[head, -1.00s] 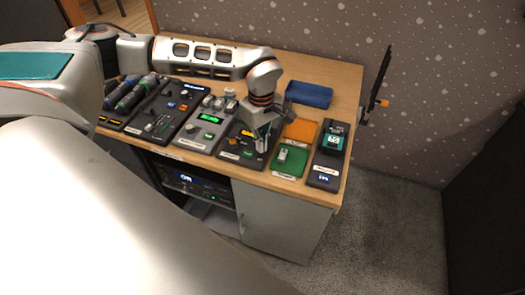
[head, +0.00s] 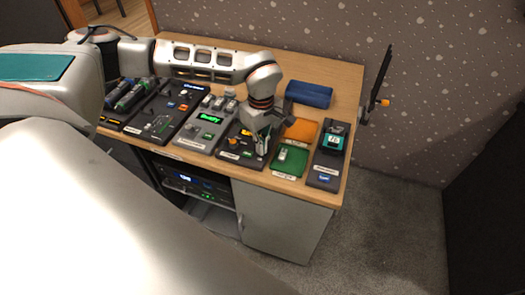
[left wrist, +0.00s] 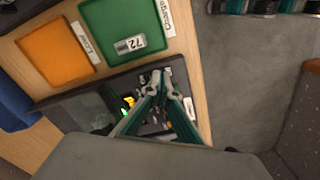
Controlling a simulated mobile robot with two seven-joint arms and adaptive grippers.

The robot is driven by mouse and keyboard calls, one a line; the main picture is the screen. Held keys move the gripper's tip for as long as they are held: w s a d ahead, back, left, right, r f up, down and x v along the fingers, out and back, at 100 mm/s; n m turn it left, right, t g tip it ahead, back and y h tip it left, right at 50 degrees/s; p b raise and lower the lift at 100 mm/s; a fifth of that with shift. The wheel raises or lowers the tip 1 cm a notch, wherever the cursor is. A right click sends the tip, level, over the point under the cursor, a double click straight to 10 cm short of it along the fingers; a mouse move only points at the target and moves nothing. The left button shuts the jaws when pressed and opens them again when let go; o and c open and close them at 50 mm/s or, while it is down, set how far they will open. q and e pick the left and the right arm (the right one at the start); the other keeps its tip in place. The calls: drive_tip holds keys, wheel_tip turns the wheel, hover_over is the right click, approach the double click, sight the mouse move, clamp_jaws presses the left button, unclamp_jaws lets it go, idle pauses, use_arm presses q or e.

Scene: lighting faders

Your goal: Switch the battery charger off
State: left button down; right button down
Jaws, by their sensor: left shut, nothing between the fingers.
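My left gripper (head: 264,147) is shut and empty, its fingers pointing down at a dark control panel (head: 227,146) with an orange knob (head: 234,141). Whether the tips touch a switch cannot be told. A dark device with a teal block (head: 333,141) stands at the right end of the desk. I cannot read which device is labelled as the battery charger. My right gripper is not in view.
An orange tray (head: 300,131) and a green tray (head: 291,166) lie just right of the panel. A grey unit with a green display (head: 209,118) is to its left. A blue object (head: 308,94) lies behind. A monitor arm (head: 379,82) rises at the desk's right edge.

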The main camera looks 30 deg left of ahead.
use_arm(q)
drive_tip(key=shift+f, duration=0.55)
drive_tip(key=shift+s, duration=0.1)
drive_tip(key=shift+r+p, duration=1.5)
drive_tip(key=shift+r, duration=0.45)
drive_tip(key=shift+r+p, duration=1.5)
drive_tip(key=shift+r, duration=0.15)
drive_tip(key=shift+f, duration=0.1)
